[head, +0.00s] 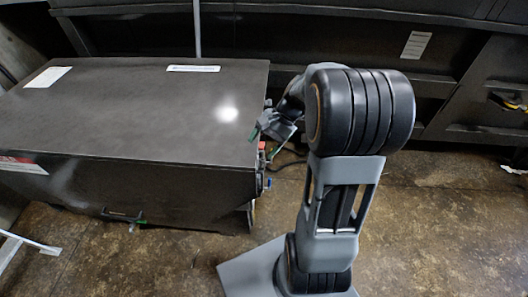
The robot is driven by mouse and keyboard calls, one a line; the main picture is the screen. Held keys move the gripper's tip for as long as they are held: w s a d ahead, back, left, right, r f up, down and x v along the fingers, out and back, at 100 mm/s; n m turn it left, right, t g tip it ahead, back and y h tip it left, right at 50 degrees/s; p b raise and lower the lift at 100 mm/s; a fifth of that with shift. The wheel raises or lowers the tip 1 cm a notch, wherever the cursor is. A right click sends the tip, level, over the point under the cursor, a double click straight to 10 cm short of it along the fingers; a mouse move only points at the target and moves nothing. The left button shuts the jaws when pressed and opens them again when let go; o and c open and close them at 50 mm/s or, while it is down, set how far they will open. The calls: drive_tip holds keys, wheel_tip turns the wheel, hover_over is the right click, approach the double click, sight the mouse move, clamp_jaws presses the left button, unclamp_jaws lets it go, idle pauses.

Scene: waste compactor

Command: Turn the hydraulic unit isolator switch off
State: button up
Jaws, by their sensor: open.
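The hydraulic unit appears to be the large dark cabinet (150,110) at the left in the head view. Small red and blue fittings (267,184) stick out from its right side, below the top edge. I cannot tell which of them is the isolator switch, and its handle position is not visible. My gripper (264,142) is open, beside the cabinet's upper right edge and close to the fittings. Whether a finger touches anything cannot be told.
White labels (194,68) lie on the cabinet top. A dark cable (292,163) runs behind my arm near the floor. A large black machine wall (330,50) closes off the back. The stained brown floor (440,220) is clear at the right.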

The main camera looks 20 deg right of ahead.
drive_tip(key=w+d+f+m+t+y+b, duration=0.35)
drive_tip(key=d+f+m+t, duration=0.2)
drive_tip(key=d+f, duration=0.35)
drive_tip(key=w+d+f+m+t+y+b, duration=0.25)
drive_tip(key=d+f+m+t+y, duration=0.2)
drive_tip(key=d+f+m, duration=0.35)
drive_tip(key=shift+n+g, duration=0.25)
drive_tip(key=shift+g, duration=0.05)
drive_tip(key=x, duration=0.8)
drive_tip(key=p+x, duration=0.1)
drive_tip(key=x, duration=0.4)
drive_tip(key=shift+w+d+f, duration=0.2)
drive_tip(key=shift+w+d, duration=0.05)
drive_tip(key=shift+w, duration=0.05)
drive_tip(key=c, duration=0.9)
